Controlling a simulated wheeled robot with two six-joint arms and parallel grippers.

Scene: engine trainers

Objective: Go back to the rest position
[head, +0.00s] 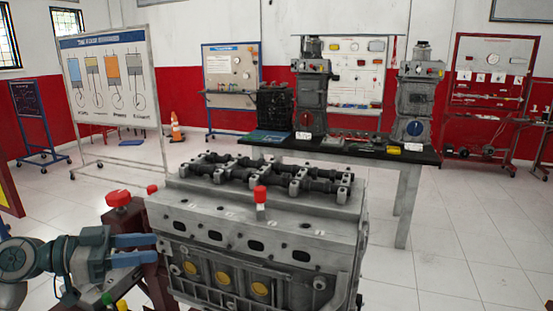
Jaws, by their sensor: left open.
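My left gripper (135,250) comes in from the left at the lower left of the head view. Its two blue fingers are apart, with no object seen between them. The fingertips are close to the left end of a grey engine block (255,250); I cannot tell whether they touch it. The block has dark camshafts (270,177) along its top and a red-capped part (260,194) standing on its near top edge. My right gripper is not in the view.
A red knob (118,198) on the stand rises just above my left gripper. Behind the engine, a dark-topped workbench (345,150) carries machines and small parts. A white display board (107,80) stands at the left, an orange cone (176,128) farther back. Floor at right (465,240) is clear.

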